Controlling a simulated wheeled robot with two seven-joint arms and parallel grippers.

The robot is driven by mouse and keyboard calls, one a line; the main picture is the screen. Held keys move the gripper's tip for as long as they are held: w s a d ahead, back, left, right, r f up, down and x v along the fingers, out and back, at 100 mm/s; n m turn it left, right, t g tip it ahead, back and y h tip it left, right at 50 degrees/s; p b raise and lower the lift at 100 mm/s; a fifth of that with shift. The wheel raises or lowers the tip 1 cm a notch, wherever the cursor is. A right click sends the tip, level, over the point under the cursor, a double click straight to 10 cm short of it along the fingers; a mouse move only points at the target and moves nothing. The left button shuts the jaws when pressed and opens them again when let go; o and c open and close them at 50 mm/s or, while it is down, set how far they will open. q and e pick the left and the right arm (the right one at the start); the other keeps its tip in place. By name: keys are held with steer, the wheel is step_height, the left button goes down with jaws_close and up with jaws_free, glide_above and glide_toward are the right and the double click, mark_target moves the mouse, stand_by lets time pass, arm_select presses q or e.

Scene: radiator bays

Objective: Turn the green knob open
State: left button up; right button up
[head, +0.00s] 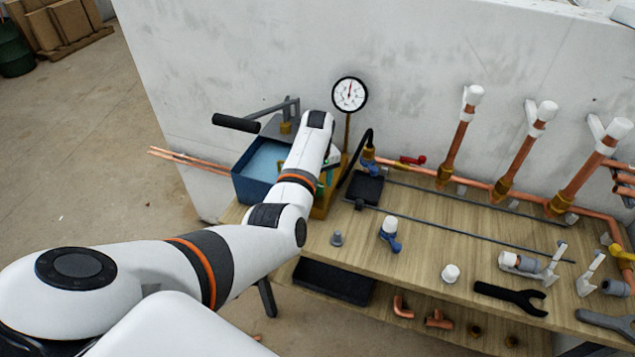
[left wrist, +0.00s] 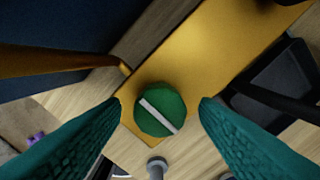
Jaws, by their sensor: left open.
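The green knob (left wrist: 160,110) shows in the left wrist view as a round top with a white bar lying diagonally across it. It sits at the end of a brass-coloured body (left wrist: 215,45). My left gripper (left wrist: 160,99) is open, with one teal finger on each side of the knob and a visible gap on both sides. In the head view, my left arm reaches over the bench, and its gripper (head: 323,180) is mostly behind the wrist. The knob is hidden there. My right gripper is not in view.
A blue water tank (head: 250,190) with a black-handled lever (head: 236,122) stands left of my wrist. A pressure gauge (head: 349,94) rises behind it, with a black hose (head: 366,145) to the right. Valves, fittings and a black wrench (head: 510,296) lie on the wooden bench (head: 430,250).

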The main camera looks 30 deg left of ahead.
arm_select(q)
steer(key=shift+f, duration=0.25)
steer(key=c, duration=1)
